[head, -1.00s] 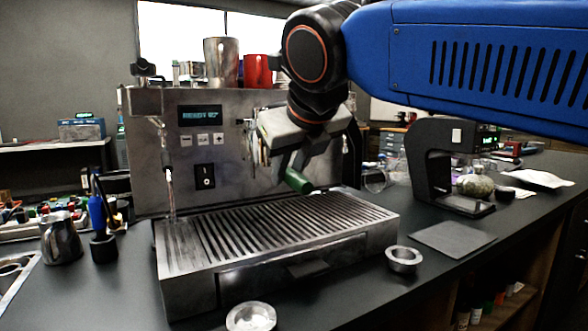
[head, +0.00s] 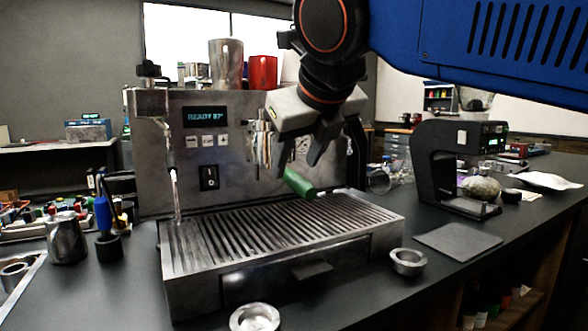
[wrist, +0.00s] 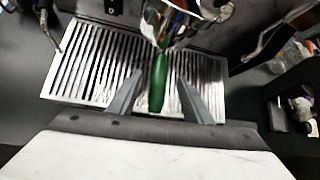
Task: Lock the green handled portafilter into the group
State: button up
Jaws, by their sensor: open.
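The green handled portafilter (head: 298,183) is at the group (head: 262,140) on the front of the espresso machine (head: 206,128). Its green handle points out toward the front and right, above the drip tray (head: 290,232). In the wrist view the green handle (wrist: 158,82) lies between my two open fingers, with a gap on each side. My gripper (head: 300,158) is open, just above the handle in the head view, and holds nothing. The join between the portafilter and the group is partly hidden, so I cannot tell how it is seated.
A metal basket (head: 408,261) and another metal cup (head: 254,318) sit on the counter in front. A dark mat (head: 457,241) and a black grinder-like device (head: 448,165) stand to the right.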

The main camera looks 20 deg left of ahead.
jog(key=v, duration=1.3)
jog(key=w+d+f+m+g+h, duration=0.15)
jog(key=w+d+f+m, duration=0.25)
jog(key=d+f+m, duration=0.75)
jog(key=w+d+f+m+t+h, duration=0.15)
jog(key=w+d+f+m, duration=0.25)
jog(key=d+f+m, duration=0.8)
jog(key=s+d+f+m+g+h, duration=0.1)
jog(key=s+d+f+m, duration=0.4)
jog(key=d+f+m, duration=0.4)
jog(key=s+d+f+m+g+h, duration=0.1)
jog(key=s+d+f+m, duration=0.4)
jog(key=d+f+m, duration=0.4)
notch_tip(320, 180, down, 7)
jog(key=m, duration=0.5)
jog(key=shift+s+g, duration=0.3)
jog(key=shift+s, duration=0.05)
